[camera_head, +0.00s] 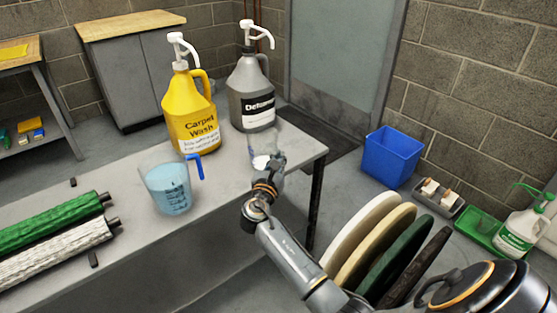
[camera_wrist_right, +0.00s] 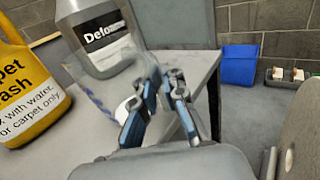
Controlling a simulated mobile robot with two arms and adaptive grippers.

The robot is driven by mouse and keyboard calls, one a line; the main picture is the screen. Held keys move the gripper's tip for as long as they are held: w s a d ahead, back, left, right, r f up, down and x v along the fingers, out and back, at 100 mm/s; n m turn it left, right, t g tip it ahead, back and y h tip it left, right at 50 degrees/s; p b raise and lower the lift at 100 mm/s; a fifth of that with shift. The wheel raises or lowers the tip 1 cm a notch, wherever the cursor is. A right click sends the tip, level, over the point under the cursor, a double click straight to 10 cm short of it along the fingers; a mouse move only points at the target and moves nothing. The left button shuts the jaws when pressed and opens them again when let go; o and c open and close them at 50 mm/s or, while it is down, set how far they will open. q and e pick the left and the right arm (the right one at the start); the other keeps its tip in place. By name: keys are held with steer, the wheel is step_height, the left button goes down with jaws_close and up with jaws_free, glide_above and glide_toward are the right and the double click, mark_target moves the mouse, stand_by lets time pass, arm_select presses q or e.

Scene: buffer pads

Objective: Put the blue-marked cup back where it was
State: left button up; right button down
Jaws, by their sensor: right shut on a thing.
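A clear, see-through cup (camera_head: 254,149) with a faint bluish mark shows at the right end of the grey table (camera_head: 226,198), in front of the grey jug. My right gripper (camera_head: 274,165) is at its right side and shut on it. In the right wrist view the fingers (camera_wrist_right: 164,82) close on the cup's edge, and the cup (camera_wrist_right: 104,97) shows faintly with a blue patch and a white area. I cannot tell whether its base touches the table. My left gripper is not in view.
A yellow Carpet Wash jug (camera_head: 190,110) and a grey jug (camera_head: 250,90) stand behind the cup. A measuring jug with blue liquid (camera_head: 168,187) stands to the left, near green and white rollers (camera_head: 50,222). Round pads (camera_head: 375,245) and a blue bin (camera_head: 393,157) are at right.

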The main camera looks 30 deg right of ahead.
steer(key=shift+f, duration=0.2)
steer(key=c, duration=1.4)
jaws_free()
steer(key=shift+r, duration=0.1)
